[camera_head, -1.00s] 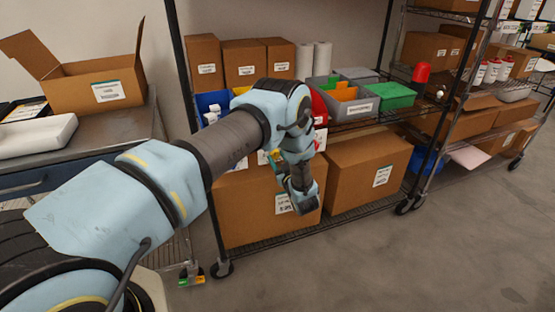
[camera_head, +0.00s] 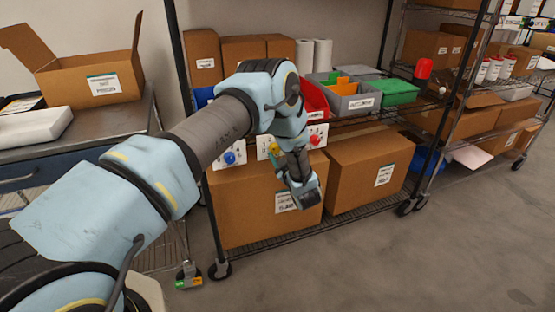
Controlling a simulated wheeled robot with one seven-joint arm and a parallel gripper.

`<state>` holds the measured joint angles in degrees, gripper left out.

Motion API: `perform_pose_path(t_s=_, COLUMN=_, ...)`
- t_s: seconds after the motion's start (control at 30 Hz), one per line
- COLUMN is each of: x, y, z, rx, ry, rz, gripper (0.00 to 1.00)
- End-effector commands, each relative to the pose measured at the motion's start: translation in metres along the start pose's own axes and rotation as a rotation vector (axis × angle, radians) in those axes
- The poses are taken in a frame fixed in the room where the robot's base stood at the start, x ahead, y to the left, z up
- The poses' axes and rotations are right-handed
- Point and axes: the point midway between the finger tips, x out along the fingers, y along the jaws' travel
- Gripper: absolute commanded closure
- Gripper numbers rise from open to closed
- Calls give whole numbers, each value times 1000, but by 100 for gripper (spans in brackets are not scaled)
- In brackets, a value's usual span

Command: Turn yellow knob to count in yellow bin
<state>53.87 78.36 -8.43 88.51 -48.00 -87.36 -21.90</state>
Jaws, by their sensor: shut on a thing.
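The yellow knob (camera_head: 274,149) sits on a white numbered plate (camera_head: 263,147) at the shelf's front edge, partly covered by my arm. My gripper (camera_head: 279,158) is at this knob, shut on it, with its fingers small and mostly hidden by my wrist. I cannot read which number the knob points to. The yellow bin is not visible; my arm covers the part of the shelf above the knob, between a blue bin (camera_head: 203,97) and a red bin (camera_head: 313,99), so its contents cannot be counted from here.
A blue knob (camera_head: 229,158) is left of the yellow one and a red knob (camera_head: 315,140) is right of it, each on a numbered plate. A grey bin (camera_head: 352,101) and a green bin (camera_head: 393,91) stand farther right. Large cartons (camera_head: 368,168) fill the lower shelf. The floor (camera_head: 440,250) in front is clear.

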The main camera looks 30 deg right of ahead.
Motion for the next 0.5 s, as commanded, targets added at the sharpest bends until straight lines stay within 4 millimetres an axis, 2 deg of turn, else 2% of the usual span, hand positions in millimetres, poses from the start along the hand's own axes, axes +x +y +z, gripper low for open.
perform_pose_path(t_s=0.2, x=0, y=-2, z=2, rx=-128, ry=0, rz=-2, gripper=100)
perform_pose_path(t_s=0.5, x=0, y=-2, z=1, rx=-212, ry=0, rz=-2, gripper=100)
